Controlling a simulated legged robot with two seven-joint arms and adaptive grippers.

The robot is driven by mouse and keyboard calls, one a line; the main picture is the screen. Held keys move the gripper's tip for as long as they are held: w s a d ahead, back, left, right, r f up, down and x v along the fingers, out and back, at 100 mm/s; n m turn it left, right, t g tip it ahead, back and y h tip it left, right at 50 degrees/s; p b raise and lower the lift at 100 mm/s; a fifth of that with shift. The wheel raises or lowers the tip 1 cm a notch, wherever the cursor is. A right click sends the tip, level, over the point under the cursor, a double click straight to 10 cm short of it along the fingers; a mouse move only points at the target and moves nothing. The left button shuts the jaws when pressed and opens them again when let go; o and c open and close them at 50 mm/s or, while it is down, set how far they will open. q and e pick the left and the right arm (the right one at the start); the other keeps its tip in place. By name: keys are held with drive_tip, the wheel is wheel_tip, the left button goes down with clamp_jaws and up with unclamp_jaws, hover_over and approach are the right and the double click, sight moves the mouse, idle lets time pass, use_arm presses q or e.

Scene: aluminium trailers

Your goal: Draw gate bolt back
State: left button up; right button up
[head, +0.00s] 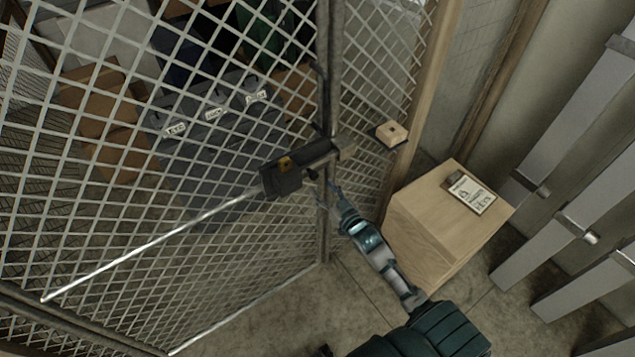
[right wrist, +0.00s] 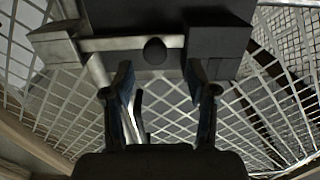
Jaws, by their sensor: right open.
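The mesh gate (head: 150,190) fills the left of the head view. A dark bolt housing (head: 282,180) with a small yellow mark sits at its right edge by the post; the housing also shows in the right wrist view (right wrist: 218,42). A grey bolt bar (right wrist: 105,45) spans from the housing to a bracket (right wrist: 55,46) on the left. A round dark knob (right wrist: 154,50) stands on the bar. My right gripper (head: 332,192) is just below the bolt. Its two fingers (right wrist: 160,75) are open, with the knob between and beyond their tips. Contact cannot be told. My left gripper is not seen.
A wooden box (head: 440,222) with a label plate (head: 470,192) stands right of my right arm. A small wooden block (head: 392,133) is on the frame above. Grey posts (head: 570,220) line the right wall. Bins (head: 205,125) and cartons (head: 105,125) stand behind the mesh.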

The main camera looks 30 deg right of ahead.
drive_tip(key=s, duration=0.2)
drive_tip(key=shift+s+d, duration=0.1)
drive_tip(key=shift+s, duration=0.25)
